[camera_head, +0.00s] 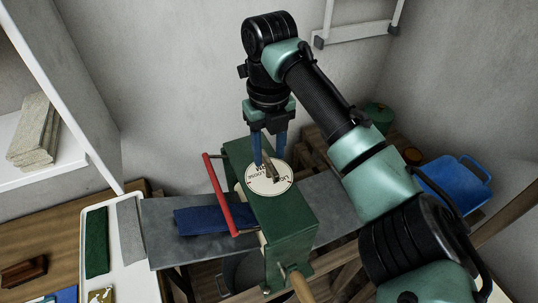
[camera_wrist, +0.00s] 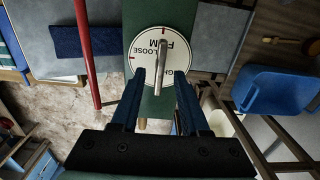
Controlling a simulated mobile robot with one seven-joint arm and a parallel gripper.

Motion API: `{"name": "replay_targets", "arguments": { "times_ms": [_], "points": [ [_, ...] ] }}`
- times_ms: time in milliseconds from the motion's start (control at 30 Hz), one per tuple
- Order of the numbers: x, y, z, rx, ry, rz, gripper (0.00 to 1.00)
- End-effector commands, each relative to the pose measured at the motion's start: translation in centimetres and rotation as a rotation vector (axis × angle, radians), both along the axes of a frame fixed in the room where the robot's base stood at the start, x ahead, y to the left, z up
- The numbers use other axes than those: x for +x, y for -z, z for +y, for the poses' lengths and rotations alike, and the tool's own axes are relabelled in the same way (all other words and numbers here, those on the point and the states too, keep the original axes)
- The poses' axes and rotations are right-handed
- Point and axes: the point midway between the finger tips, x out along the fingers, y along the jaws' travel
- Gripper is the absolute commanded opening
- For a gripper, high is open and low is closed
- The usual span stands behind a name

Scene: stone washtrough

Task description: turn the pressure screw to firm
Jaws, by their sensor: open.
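The pressure screw shows as a grey bar (camera_head: 271,172) standing over a round white dial with black lettering (camera_head: 288,181) on top of the green box-shaped housing (camera_head: 290,222). In the wrist view the bar (camera_wrist: 161,62) lies nearly lengthwise over the dial (camera_wrist: 181,55), where "LOOSE" and "FIRM" can be read, with small red marks near the rim. My gripper (camera_head: 268,162) points down over the dial. Its blue fingers are open, one on each side of the bar's near end in the wrist view (camera_wrist: 160,75), with gaps between.
A red bar (camera_head: 219,196) runs along the housing's left side, above a dark blue cloth (camera_head: 198,220) on the grey slab (camera_head: 165,240). A wooden handle (camera_head: 300,287) sticks out in front. A blue tub (camera_head: 455,180) stands at right. A white tray (camera_head: 140,280) lies at left.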

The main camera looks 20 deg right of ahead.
Motion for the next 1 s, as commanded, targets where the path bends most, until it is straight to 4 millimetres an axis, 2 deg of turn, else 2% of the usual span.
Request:
{"name": "replay_targets", "arguments": {
  "times_ms": [300, 500, 700, 1000],
  "points": [
    [0.1, -7.4, -0.1, -0.005, -0.001, -0.004, 0.45],
    [0.0, -10.2, 0.0, -0.003, 0.0, -0.002, 0.45],
    [0.0, -11.2, 0.0, -0.001, -0.001, -0.001, 0.45],
    [0.0, -11.2, 0.0, 0.0, -0.001, -0.001, 0.45]
  ]
}}
